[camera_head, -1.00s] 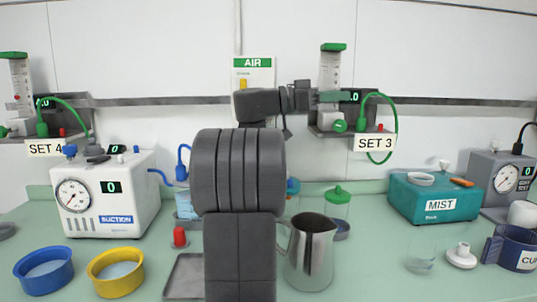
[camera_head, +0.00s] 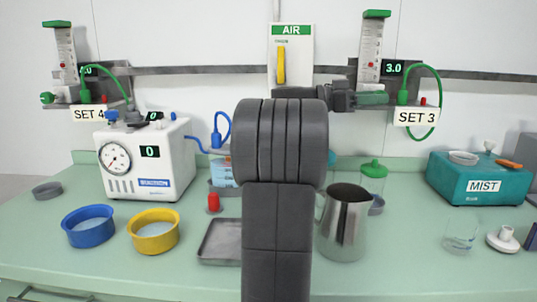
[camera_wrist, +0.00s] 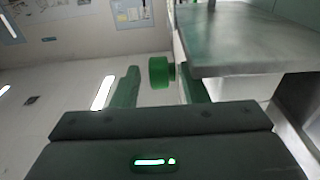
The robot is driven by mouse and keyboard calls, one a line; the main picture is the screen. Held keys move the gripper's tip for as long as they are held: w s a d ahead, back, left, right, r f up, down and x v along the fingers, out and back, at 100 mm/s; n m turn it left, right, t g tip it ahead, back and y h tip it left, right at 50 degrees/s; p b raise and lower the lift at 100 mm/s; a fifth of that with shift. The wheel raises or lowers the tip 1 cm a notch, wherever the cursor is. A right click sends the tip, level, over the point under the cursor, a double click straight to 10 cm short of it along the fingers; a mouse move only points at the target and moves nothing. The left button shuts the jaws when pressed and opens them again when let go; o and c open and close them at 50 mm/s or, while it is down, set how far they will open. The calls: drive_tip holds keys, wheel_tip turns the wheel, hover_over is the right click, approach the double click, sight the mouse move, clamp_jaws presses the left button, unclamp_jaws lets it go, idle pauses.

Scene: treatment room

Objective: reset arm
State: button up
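My gripper (camera_head: 382,98) is at the wall beside the SET 3 flow meter (camera_head: 371,48), at the end of my outstretched arm. In the wrist view its two green fingers (camera_wrist: 160,80) stand apart, with a green knob (camera_wrist: 160,72) seen between or beyond them. A gap shows between the left finger and the knob; contact on the right side cannot be told. A grey box-like part (camera_wrist: 255,45) is close at the right. The SET 3 display (camera_head: 393,68) reads 3.0. My arm hides part of the bench and wall.
Below my arm, the bench (camera_head: 120,262) holds a metal jug (camera_head: 344,228), grey tray (camera_head: 219,243), yellow bowl (camera_head: 154,236), blue bowl (camera_head: 88,228), suction unit (camera_head: 165,165) and teal MIST box (camera_head: 478,182). An AIR panel (camera_head: 292,31) with a yellow lever (camera_head: 281,64) is behind.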

drive_tip(key=shift+f, duration=0.1)
wheel_tip(320, 180, up, 10)
drive_tip(key=p, duration=0.3)
wheel_tip(320, 180, down, 9)
drive_tip(key=y+p, duration=0.1)
drive_tip(key=p, duration=0.1)
drive_tip(key=shift+y, duration=0.4)
drive_tip(key=y+p, duration=0.1)
drive_tip(key=p, duration=0.3)
drive_tip(key=shift+r+y+p, duration=0.2)
drive_tip(key=shift+y+p, duration=0.1)
drive_tip(key=shift+y, duration=0.1)
drive_tip(key=y+p, duration=0.2)
drive_tip(key=p, duration=0.4)
drive_tip(key=shift+d+r+y, duration=0.1)
drive_tip(key=shift+r+y, duration=0.05)
drive_tip(key=shift+y, duration=0.15)
drive_tip(key=y+p, duration=0.1)
drive_tip(key=p, duration=0.1)
drive_tip(key=shift+d+r+p, duration=0.1)
drive_tip(key=shift+p, duration=0.2)
